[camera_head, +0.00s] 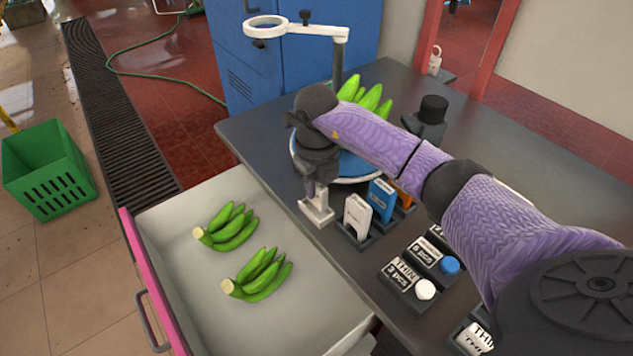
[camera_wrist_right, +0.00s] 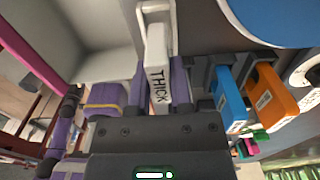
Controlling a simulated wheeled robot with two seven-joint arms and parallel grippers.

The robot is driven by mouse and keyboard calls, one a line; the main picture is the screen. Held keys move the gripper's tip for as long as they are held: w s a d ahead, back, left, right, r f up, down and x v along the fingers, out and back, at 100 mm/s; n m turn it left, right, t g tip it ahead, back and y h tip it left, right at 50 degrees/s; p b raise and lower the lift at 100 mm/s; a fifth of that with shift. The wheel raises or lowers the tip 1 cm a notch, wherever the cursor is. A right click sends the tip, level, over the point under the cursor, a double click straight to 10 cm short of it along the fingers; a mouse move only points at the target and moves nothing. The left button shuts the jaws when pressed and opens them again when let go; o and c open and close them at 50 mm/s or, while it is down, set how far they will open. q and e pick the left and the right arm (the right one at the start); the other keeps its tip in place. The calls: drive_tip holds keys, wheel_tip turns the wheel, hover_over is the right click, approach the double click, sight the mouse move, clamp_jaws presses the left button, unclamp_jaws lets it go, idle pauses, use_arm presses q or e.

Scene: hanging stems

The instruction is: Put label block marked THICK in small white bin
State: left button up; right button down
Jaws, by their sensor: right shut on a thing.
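My right gripper (camera_head: 316,190) points down over the table near its edge beside the drawer. It is shut on a white label block (camera_wrist_right: 158,70) whose face reads THICK in the right wrist view. A small white square piece (camera_head: 318,211), which looks like the small white bin, is directly below the fingertips. In the wrist view a white open frame (camera_wrist_right: 153,7) meets the block's far end; I cannot tell how far the block is inside it. My left gripper is not in view.
A white piece (camera_head: 357,213), a blue one (camera_head: 382,200) and an orange one (camera_head: 403,193) stand in dark holders close by. Labelled dark blocks (camera_head: 405,278) stand nearer. Green bananas (camera_head: 262,275) lie in the open drawer (camera_head: 165,245). A magnifier stand (camera_head: 268,27) rises behind.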

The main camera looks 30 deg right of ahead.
drive_tip(key=shift+f+b, duration=0.9)
drive_tip(key=shift+f, duration=0.55)
drive_tip(key=shift+c, duration=2.2)
unclamp_jaws()
drive_tip(key=shift+r, duration=0.1)
wheel_tip(320, 180, up, 10)
drive_tip(key=p, duration=0.2)
drive_tip(key=shift+p, duration=0.3)
